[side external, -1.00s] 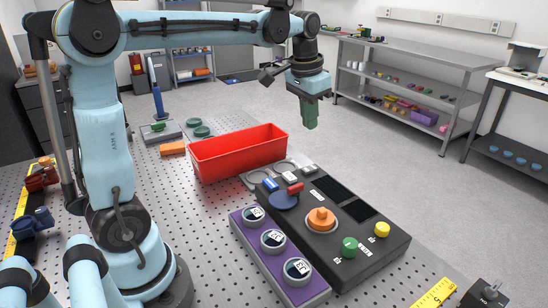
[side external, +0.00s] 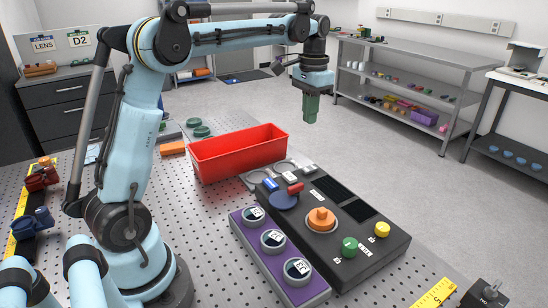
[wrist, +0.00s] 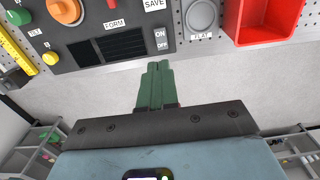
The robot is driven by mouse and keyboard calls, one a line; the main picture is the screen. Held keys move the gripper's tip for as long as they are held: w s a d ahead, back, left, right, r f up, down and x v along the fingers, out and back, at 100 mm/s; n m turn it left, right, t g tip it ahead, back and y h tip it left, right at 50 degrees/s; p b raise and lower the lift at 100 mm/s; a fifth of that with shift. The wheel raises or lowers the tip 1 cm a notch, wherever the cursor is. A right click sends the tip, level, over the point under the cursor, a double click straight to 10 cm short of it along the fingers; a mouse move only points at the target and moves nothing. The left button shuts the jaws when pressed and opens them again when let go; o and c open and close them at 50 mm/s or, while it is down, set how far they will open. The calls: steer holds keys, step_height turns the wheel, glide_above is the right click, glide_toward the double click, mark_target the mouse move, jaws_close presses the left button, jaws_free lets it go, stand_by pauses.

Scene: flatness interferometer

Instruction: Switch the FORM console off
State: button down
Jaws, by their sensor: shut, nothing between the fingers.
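The FORM console (side external: 365,255) is a black box with dark panels, an orange knob (side external: 321,219), a green button (side external: 349,246) and a yellow button (side external: 382,229). In the wrist view its FORM label (wrist: 115,23) shows at the top. A white rocker switch marked ON and OFF (wrist: 161,39) is at the console's edge, near the SAVE label; which side is pressed I cannot tell. My gripper (side external: 310,120) has green fingers, shut and empty, hanging well above the console's far edge. In the wrist view the fingertips (wrist: 158,65) appear just below the rocker, apart from it.
A red bin (side external: 240,158) stands behind the console. A grey round pad marked FLAT (wrist: 201,15) sits between console and bin. Space around my gripper is clear.

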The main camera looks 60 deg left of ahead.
mark_target(311, 169)
step_height(311, 169, down, 14)
steer(key=shift+r, duration=0.1)
stand_by(0.5)
steer(key=shift+s+f+t, duration=0.3)
steer(key=shift+f+t, duration=0.25)
steer(key=shift+t, duration=0.05)
stand_by(0.4)
steer(key=shift+w+r, duration=0.15)
steer(key=shift+w, duration=0.5)
steer(key=shift+w+d+r, duration=0.1)
steer(key=shift+w, duration=0.1)
step_height(311, 169, up, 14)
steer(key=s, duration=0.2)
steer(key=shift+r+g, duration=0.25)
steer(key=shift+g, duration=0.05)
